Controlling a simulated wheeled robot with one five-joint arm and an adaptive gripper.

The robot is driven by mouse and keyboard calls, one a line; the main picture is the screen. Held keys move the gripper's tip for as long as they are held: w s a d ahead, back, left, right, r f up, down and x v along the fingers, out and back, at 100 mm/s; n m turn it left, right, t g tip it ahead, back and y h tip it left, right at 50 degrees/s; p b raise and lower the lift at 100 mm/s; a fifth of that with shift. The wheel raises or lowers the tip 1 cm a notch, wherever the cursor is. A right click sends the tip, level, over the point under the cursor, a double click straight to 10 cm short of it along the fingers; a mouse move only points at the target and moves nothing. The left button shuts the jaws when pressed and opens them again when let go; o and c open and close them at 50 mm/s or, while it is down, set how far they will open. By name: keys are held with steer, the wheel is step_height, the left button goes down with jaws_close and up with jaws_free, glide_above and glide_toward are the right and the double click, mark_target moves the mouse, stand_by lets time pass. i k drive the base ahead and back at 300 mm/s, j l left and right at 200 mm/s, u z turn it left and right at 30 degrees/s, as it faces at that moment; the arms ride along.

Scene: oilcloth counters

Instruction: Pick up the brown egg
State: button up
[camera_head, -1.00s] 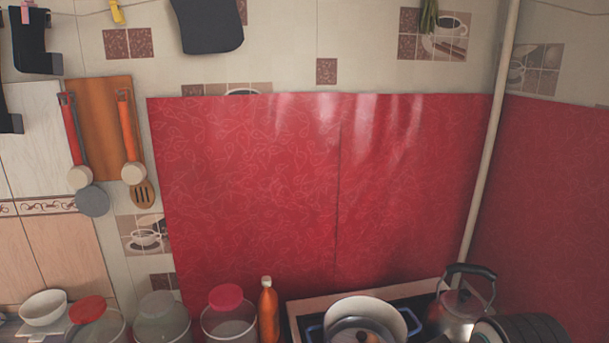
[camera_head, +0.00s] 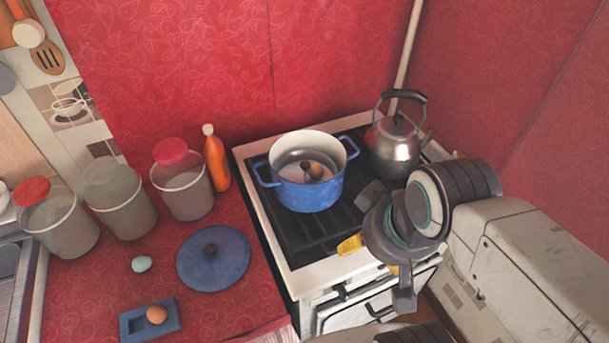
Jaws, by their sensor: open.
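A brown egg (camera_head: 156,314) rests on a small blue holder (camera_head: 171,326) on the red counter, at the lower left. My gripper (camera_head: 376,250) is open and empty at the right, in front of the stove. It is well to the right of the egg, with nothing visible between its fingers.
A pale blue egg (camera_head: 141,264) and a blue lid (camera_head: 213,259) lie behind the holder. The blue pot (camera_head: 310,195) on the stove (camera_head: 270,227) holds a small brown round thing, unclear. A kettle (camera_head: 394,148), an orange bottle (camera_head: 216,160) and lidded jars (camera_head: 183,195) stand behind.

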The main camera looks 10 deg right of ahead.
mark_target(157, 313)
steer(key=u, duration=1.8)
